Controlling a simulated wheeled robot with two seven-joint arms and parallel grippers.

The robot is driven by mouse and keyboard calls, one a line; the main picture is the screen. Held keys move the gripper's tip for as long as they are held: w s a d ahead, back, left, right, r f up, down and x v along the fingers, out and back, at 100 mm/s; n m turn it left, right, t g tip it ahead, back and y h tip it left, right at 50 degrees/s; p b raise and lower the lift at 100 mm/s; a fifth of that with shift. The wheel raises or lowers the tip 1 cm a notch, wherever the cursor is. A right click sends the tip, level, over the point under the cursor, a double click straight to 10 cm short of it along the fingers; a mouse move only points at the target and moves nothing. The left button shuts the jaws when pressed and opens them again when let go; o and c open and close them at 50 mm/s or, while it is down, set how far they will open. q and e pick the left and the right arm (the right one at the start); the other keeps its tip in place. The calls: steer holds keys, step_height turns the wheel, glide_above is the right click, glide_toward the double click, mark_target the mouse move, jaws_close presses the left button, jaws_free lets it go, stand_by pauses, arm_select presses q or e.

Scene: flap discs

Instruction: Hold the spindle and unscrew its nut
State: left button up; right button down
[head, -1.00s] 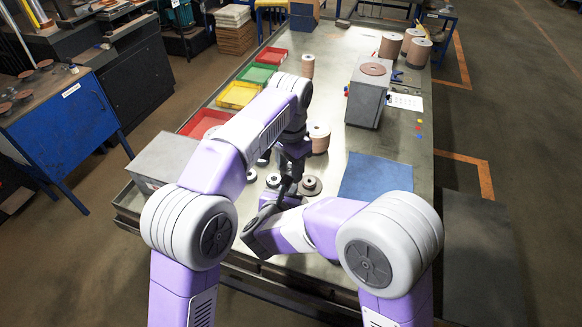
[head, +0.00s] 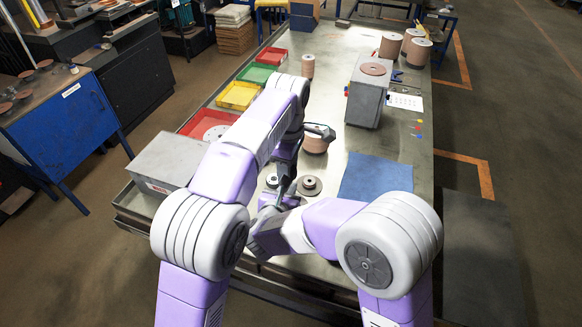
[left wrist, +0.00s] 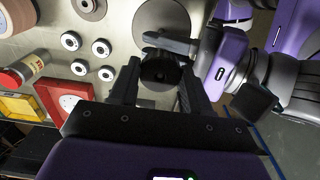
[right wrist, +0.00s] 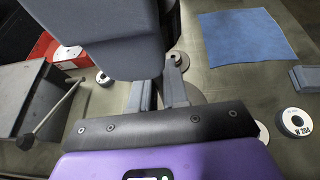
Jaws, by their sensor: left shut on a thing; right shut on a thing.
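In the left wrist view my left gripper (left wrist: 160,76) is shut on a dark round part, which looks like the nut (left wrist: 160,66) on the spindle. A grey finger of my right gripper (left wrist: 172,43) reaches in from the right just beyond it. In the head view my left gripper (head: 284,192) points down over my right gripper (head: 268,218), close to the table's near edge. In the right wrist view my right gripper (right wrist: 160,80) is shut, but my left gripper's grey body covers most of what it holds. The spindle itself is largely hidden.
Grey rings (left wrist: 100,47) lie on the table (head: 345,225) beside the grippers. A red tray (head: 205,123) holds a pale disc; yellow and green trays stand behind. A brown drum (head: 315,144), a blue mat (head: 376,177) and a grey box (head: 165,160) stand or lie nearby.

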arm_select(q)
steer(key=n, duration=0.8)
steer(key=shift+s+d, duration=0.25)
steer(key=shift+d, duration=0.15)
steer(key=n, duration=0.4)
steer(key=shift+d+r, duration=0.1)
steer(key=n, duration=0.5)
steer(key=shift+d+n, duration=0.1)
steer(key=shift+n, duration=0.2)
steer(key=o, duration=1.2)
steer(key=shift+a, duration=0.2)
